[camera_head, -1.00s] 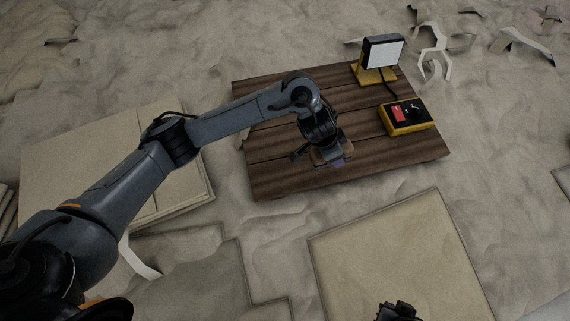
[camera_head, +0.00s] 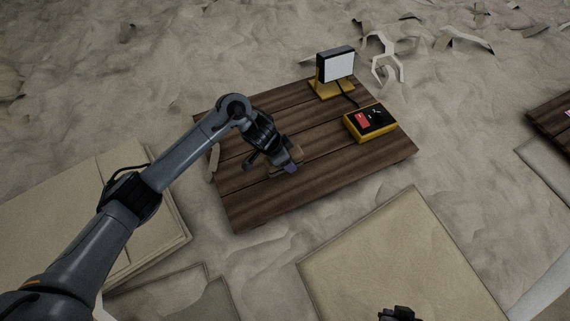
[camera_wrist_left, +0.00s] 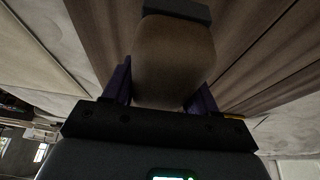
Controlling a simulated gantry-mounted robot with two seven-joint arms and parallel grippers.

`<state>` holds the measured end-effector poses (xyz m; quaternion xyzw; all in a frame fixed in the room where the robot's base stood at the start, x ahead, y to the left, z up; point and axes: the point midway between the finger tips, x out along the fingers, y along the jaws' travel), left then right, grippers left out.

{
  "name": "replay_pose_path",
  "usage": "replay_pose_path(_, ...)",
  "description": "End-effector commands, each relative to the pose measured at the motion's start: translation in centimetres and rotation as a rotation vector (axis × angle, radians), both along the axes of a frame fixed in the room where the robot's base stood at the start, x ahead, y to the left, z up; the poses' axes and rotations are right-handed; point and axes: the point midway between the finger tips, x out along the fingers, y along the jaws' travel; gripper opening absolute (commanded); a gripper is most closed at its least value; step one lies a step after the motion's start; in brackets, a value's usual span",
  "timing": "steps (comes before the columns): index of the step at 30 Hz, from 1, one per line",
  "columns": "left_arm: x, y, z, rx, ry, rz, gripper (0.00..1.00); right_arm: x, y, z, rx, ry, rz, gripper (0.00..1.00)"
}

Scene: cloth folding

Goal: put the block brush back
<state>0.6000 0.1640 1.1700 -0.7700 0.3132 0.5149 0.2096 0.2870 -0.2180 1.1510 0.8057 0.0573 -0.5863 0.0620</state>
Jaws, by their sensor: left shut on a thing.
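My left gripper (camera_head: 286,163) is over the dark wooden board, left of its middle. It is shut on the block brush (camera_head: 296,153), a small brown block. In the left wrist view the brush (camera_wrist_left: 174,58) sits between the purple fingers, with a dark strip along its far end. I cannot tell whether the brush touches the board. Only a small dark part of what looks like my right gripper (camera_head: 399,313) shows at the bottom edge of the head view; its fingers are hidden.
The plank board (camera_head: 240,206) lies on rumpled grey cloth. A lamp with a white panel (camera_head: 339,66) and a yellow-black box with a red patch (camera_head: 370,122) stand on its right part. A beige folded cloth (camera_head: 395,250) lies in front. Board between gripper and box is clear.

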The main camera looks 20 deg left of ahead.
Motion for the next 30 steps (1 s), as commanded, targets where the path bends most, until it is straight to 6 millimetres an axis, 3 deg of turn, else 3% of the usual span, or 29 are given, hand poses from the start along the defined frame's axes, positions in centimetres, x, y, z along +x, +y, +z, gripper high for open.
replay_pose_path(5, 0.0, 0.3, -0.7, -0.002, 0.002, 0.0, 0.29, 0.0, -0.1, 0.1, -0.006, 0.0, 0.004, 0.0)
replay_pose_path(13, 0.0, 0.3, -3.8, -0.001, 0.001, 0.001, 0.29, 0.0, -0.1, 0.4, -0.005, 0.0, 0.004, 0.0)
replay_pose_path(27, 0.1, 0.2, -4.5, -0.002, -0.001, -0.001, 0.29, 0.0, 0.1, 0.3, 0.003, 0.0, -0.002, 0.0)
replay_pose_path(28, 0.1, 0.2, -4.5, -0.001, 0.0, -0.001, 0.61, 0.0, 0.1, 0.4, 0.003, 0.0, -0.002, 0.0)
replay_pose_path(30, 0.1, 0.2, -4.5, -0.001, 0.0, -0.001, 0.71, 0.0, 0.1, 0.4, 0.004, 0.001, -0.003, 0.0)
